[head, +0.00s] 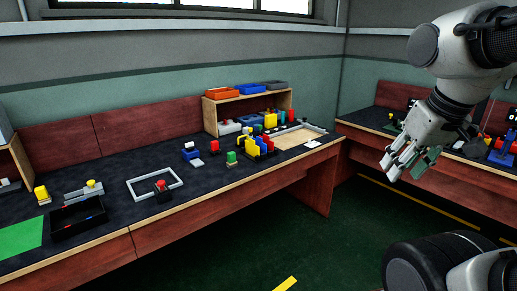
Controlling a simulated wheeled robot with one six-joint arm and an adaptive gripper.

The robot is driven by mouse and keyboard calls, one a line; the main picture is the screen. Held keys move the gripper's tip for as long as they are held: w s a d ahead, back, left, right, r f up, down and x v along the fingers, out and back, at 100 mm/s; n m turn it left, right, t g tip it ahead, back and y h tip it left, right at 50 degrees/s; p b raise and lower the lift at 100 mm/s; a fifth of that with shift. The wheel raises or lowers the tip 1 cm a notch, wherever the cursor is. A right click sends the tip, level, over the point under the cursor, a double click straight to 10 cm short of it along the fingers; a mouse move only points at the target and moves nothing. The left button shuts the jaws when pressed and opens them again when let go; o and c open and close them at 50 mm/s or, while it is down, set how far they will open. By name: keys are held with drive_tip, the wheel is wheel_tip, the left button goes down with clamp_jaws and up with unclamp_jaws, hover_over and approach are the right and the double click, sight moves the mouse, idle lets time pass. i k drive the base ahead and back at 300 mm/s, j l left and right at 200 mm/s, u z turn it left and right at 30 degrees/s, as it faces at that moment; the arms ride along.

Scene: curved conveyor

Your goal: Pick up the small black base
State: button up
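My gripper (405,168) is at the right in the head view, pointing down and left above the dark green floor. Its fingers look spread, with no clear object between them. It is well apart from the things on the long bench. A small black base (162,194) with a red knob on top appears to stand at the right edge of a light grey square frame (140,182) on that bench. It is small in the picture, and I cannot be sure that it is the task's base. Other small dark parts farther off are too small to tell apart.
The long bench (110,228) holds a black tray (55,232), a green mat (20,237), several coloured blocks and a wooden shelf (210,118) with bins. A second bench (365,134) stands at the right behind my arm. Open floor (340,235) lies between.

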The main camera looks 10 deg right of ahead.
sight(69, 221)
drive_tip(key=u, duration=1.4)
drive_tip(key=i+l, duration=0.15)
drive_tip(key=i, duration=0.3)
drive_tip(key=i+l+u, duration=0.15)
drive_tip(key=i, duration=0.35)
drive_tip(key=i+l, duration=0.15)
drive_tip(key=i, duration=0.3)
drive_tip(key=u, duration=0.05)
